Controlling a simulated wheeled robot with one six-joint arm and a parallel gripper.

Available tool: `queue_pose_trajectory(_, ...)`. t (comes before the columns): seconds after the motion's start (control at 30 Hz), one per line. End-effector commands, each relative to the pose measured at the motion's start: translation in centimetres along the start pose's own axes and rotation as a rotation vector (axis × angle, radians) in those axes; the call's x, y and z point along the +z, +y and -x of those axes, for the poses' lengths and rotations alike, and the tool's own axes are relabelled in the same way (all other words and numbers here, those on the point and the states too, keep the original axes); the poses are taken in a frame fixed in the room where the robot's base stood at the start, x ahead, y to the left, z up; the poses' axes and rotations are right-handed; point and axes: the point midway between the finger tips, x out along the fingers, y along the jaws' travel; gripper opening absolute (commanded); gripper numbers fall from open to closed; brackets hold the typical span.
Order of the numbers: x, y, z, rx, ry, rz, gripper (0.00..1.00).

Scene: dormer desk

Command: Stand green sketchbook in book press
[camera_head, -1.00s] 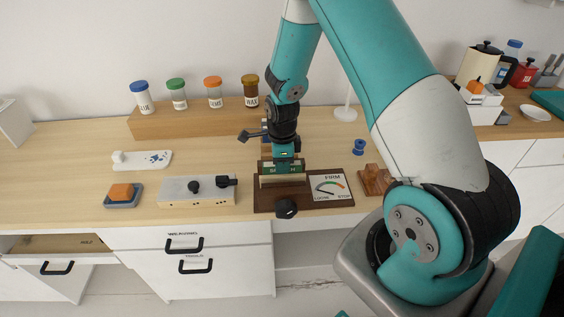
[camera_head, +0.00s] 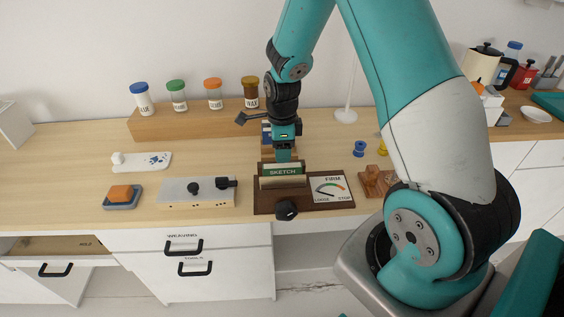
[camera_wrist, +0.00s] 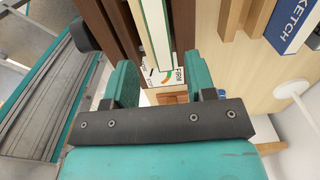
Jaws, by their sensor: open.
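The green sketchbook (camera_head: 283,170), with a "SKETCH" label, stands upright in the book press (camera_head: 262,207), between its boards. In the wrist view the sketchbook (camera_wrist: 158,35) shows as a narrow pale and green edge beside dark brown boards. My gripper (camera_head: 284,156) is just behind and above the sketchbook. In the wrist view my gripper (camera_wrist: 167,88) is open, its teal fingers apart with nothing clamped between them. The press has a black knob (camera_head: 286,209) at its front and a "FIRM" dial (camera_head: 328,188) on its right.
A blue sketchbook (camera_wrist: 290,22) stands in a wooden rack behind the press, partly hidden by my arm in the head view. A grey-topped box (camera_head: 197,192) is left of the press; wooden blocks (camera_head: 378,181) are right. Jars stand on a ledge (camera_head: 195,119) behind.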

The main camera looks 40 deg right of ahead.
Motion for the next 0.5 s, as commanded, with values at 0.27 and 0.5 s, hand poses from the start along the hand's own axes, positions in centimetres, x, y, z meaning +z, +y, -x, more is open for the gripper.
queue_pose_trajectory(0.27,0.0,0.0,5.1,-0.003,-0.001,0.000,0.51)
queue_pose_trajectory(0.5,1.6,1.8,8.1,-0.003,-0.031,0.188,0.51)
